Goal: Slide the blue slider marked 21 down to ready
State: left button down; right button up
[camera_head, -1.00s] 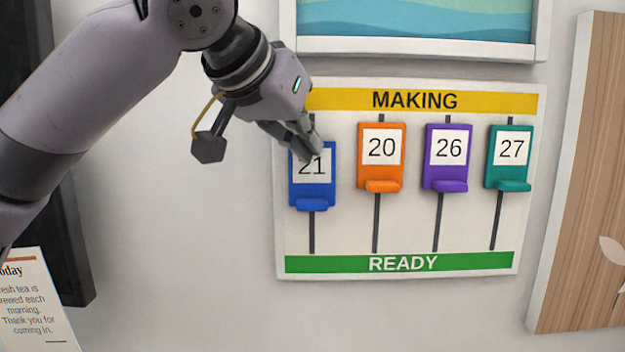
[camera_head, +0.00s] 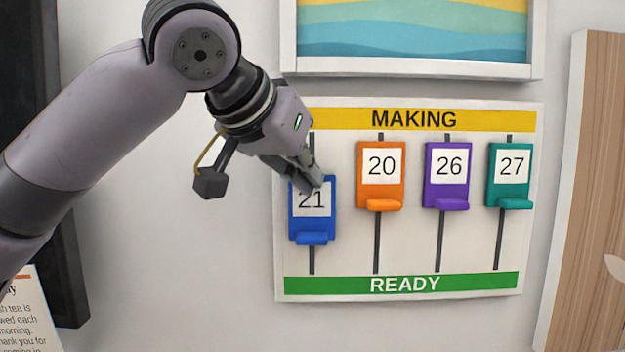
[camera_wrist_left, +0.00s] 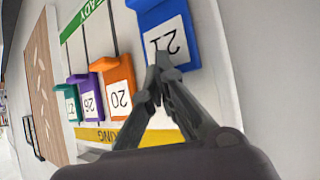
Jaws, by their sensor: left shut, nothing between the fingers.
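The blue slider marked 21 (camera_head: 312,222) is on the leftmost slot of the white board, lower than the other sliders, its ledge above the green READY band (camera_head: 400,284). My left gripper (camera_head: 314,187) is shut and empty, with its fingertips at the slider's upper edge, covering part of its top. In the left wrist view, which is upside down, the closed fingertips (camera_wrist_left: 159,68) are against or very near the top end of the blue slider (camera_wrist_left: 165,25). The exact contact is hard to tell. My right gripper is not in view.
The orange slider 20 (camera_head: 381,178), purple slider 26 (camera_head: 447,178) and teal slider 27 (camera_head: 510,178) sit higher, near the yellow MAKING band (camera_head: 415,119). A framed picture (camera_head: 415,35) hangs above. The slot below the blue slider is clear.

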aim_at(319, 210)
pick_arm(q)
jog(key=shift+f, duration=0.1)
dwell(0.5)
jog(key=shift+f+b, duration=1.3)
jog(key=shift+f, duration=0.35)
jog(key=shift+r, duration=0.3)
jog(key=s+r, duration=0.2)
jog(key=s, duration=0.1)
jog(key=s+r+p, duration=0.1)
jog(key=s, duration=0.1)
